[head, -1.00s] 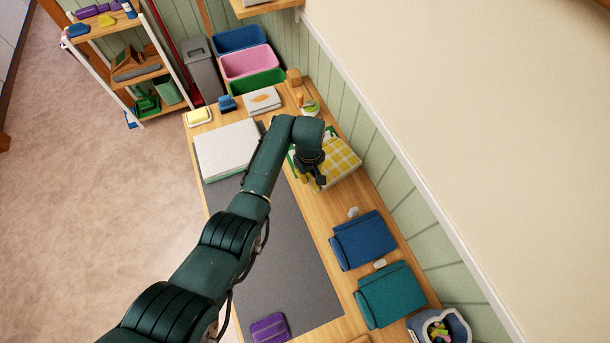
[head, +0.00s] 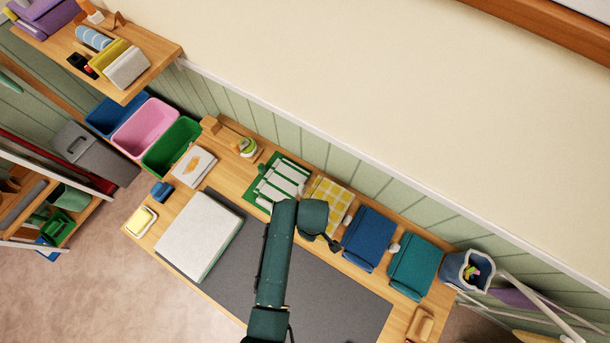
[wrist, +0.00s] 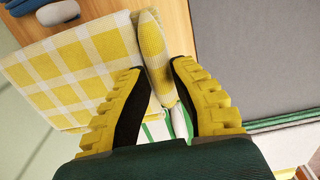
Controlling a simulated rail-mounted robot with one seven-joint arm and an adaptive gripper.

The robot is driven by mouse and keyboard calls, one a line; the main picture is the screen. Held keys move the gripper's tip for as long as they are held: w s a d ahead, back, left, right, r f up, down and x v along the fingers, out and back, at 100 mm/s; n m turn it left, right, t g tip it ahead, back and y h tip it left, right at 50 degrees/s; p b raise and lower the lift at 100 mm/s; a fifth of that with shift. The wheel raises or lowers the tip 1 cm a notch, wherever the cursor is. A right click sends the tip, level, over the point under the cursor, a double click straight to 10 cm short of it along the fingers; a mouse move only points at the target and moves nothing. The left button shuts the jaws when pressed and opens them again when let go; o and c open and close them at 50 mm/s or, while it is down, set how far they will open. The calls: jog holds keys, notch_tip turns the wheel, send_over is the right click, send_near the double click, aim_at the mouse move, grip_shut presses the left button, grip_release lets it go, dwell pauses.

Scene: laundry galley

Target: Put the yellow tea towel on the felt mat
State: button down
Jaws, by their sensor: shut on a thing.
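The yellow tea towel (head: 332,196) is a yellow-and-white checked folded cloth. It is to the right of a green rack with white slats (head: 278,182), beside the blue folded towel (head: 368,240). In the wrist view, the tea towel (wrist: 75,65) spreads out to the left, and its rounded folded edge lies between the fingers of my gripper (wrist: 158,75), which is shut on it. The head view also shows my gripper (head: 330,240), partly hidden by my arm. The dark grey felt mat (head: 340,300) lies along the worktop, partly covered by my arm.
A thick pale folded item (head: 200,233) covers the mat's left end. The teal towel (head: 416,266) and a grey-blue basket (head: 467,270) stand to the right. Blue, pink and green bins (head: 172,145) are at the back left. The mat's middle looks clear.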

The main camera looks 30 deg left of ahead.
jog(key=s+a+p, duration=0.3)
jog(key=s, duration=0.7)
jog(key=s+a+p, duration=0.3)
jog(key=s, duration=0.8)
jog(key=s+a+p, duration=0.3)
jog(key=s+a, duration=0.1)
jog(key=s, duration=0.6)
notch_tip(320, 180, down, 5)
jog(key=b, duration=0.3)
jog(key=shift+d+r, duration=0.15)
jog(key=shift+f+b, duration=0.55)
jog(key=shift+f, duration=0.2)
jog(key=shift+f, duration=0.2)
jog(key=c, duration=1)
grip_release()
jog(key=shift+o, duration=0.2)
notch_tip(320, 180, up, 8)
jog(key=p, duration=0.5)
